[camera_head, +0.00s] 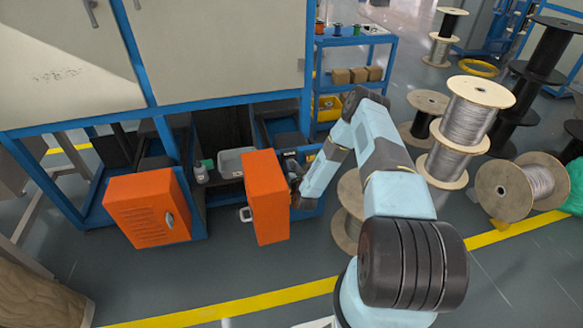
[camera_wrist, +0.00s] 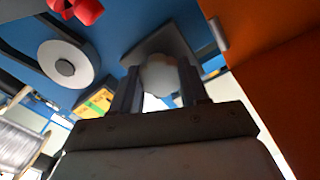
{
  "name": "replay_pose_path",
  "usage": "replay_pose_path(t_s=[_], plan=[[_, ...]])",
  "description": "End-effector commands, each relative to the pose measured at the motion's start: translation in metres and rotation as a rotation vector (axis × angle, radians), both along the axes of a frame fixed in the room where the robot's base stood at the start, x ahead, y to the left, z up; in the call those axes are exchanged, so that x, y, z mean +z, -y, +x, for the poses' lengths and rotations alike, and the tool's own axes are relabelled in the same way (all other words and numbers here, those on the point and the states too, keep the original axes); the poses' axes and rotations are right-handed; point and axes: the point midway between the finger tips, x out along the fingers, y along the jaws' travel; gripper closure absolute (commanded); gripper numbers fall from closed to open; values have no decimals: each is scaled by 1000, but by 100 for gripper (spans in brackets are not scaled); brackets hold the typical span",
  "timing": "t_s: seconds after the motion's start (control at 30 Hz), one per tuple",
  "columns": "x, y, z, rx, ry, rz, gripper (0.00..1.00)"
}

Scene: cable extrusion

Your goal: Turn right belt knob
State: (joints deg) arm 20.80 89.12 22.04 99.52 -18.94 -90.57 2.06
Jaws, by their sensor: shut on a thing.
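The right belt knob (camera_wrist: 160,74) is a pale grey rounded knob in front of a square grey plate on a blue panel, in the wrist view. My gripper (camera_wrist: 160,84) has one finger on each side of the knob and is shut on it. In the head view, the arm reaches down behind the right orange door (camera_head: 267,197). The door hides most of the gripper and the knob there. How far the knob is turned cannot be told.
In the wrist view, the orange door (camera_wrist: 280,80) stands close on the right. A white round disc (camera_wrist: 68,64), a red knob (camera_wrist: 76,8) and a yellow label (camera_wrist: 96,102) are on the left. In the head view, cable spools (camera_head: 463,125) stand on the right; another orange door (camera_head: 148,208) hangs open left.

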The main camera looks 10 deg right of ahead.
Motion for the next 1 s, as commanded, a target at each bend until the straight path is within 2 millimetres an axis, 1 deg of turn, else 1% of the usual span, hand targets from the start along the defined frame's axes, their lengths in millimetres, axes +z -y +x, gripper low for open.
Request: replay_pose_path(t_s=[0.2,0.4,0.6,0.97,1.0], plan=[[0,1,0,-1,0,135,86],[-1,1,0,-2,-1,214,86],[-1,1,0,-2,-1,247,86],[-1,2,0,-3,-1,250,86],[-1,2,0,-4,-2,250,53]])
